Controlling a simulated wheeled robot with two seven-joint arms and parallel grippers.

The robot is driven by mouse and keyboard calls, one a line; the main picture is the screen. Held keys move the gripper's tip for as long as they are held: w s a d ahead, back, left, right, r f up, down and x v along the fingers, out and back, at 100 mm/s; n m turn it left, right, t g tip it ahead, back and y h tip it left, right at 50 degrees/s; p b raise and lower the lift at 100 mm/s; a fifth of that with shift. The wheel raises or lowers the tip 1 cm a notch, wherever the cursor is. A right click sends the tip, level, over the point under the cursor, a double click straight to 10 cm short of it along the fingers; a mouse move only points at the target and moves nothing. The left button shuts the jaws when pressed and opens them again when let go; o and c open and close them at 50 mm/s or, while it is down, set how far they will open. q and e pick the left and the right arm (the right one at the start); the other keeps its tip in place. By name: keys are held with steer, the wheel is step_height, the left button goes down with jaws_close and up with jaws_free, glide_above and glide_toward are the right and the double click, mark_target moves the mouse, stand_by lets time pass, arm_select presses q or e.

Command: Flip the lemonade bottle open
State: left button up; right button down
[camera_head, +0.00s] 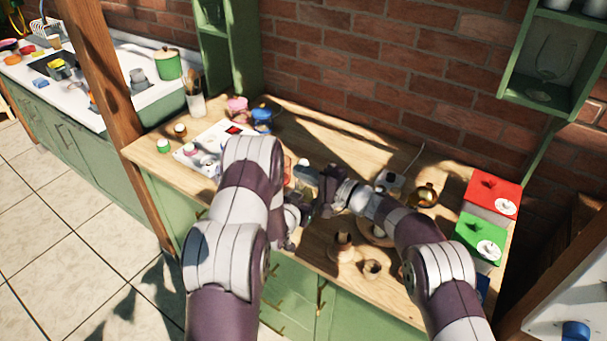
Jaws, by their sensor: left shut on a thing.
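My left gripper (297,213) is low over the front middle of the wooden counter. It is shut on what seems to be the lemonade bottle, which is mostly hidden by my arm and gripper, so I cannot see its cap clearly. My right gripper (328,191) comes in from the right, just above and right of the left one and close to it. Its fingers are too small and dark to tell whether they are open. A clear container with a pale top (304,170) stands behind both grippers.
On the wooden counter (310,125), a white tray (215,140) with jars is at left. A red box (492,189) and a green box (481,236) are at the right end. The back middle is clear.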

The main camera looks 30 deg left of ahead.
steer(key=shift+w+d+r, duration=0.2)
steer(key=shift+w+r, duration=0.35)
steer(key=shift+w, duration=0.35)
arm_select(q)
steer(key=shift+s+f, duration=0.1)
steer(key=shift+d, duration=0.1)
arm_select(e)
steer(key=shift+w+a, duration=0.1)
steer(key=shift+w, duration=0.2)
steer(key=shift+w+r, duration=0.15)
steer(key=shift+w, duration=0.45)
arm_select(q)
steer(key=shift+f, duration=0.1)
arm_select(e)
steer(key=shift+r, duration=0.15)
steer(key=shift+w+r, duration=0.15)
steer(key=shift+r, duration=0.35)
